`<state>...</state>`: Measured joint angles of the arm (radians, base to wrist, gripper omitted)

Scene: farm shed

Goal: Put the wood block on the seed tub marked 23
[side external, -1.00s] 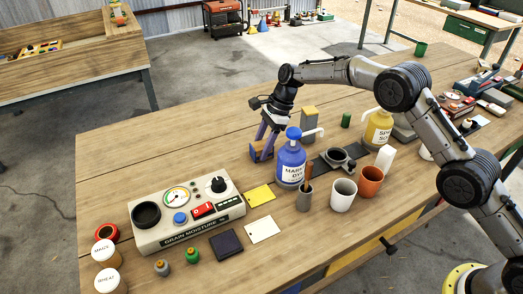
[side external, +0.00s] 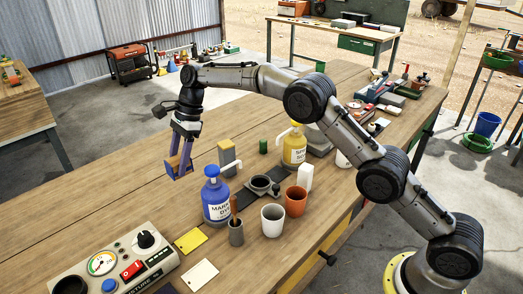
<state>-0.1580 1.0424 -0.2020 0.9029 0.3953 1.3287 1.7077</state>
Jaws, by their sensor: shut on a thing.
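My gripper (side external: 179,170) is left of the centre in the side view, pointing down with its purple fingers shut on a brown wood block (side external: 174,162). The fingers cover part of the block. It appears to be slightly above the bench, but the gap is hard to judge. The block is behind and left of the blue pump bottle (side external: 216,199). I cannot make out a seed tub marked 23 in this view.
A grain moisture meter (side external: 118,262) is at front left. The bench's left part is clear.

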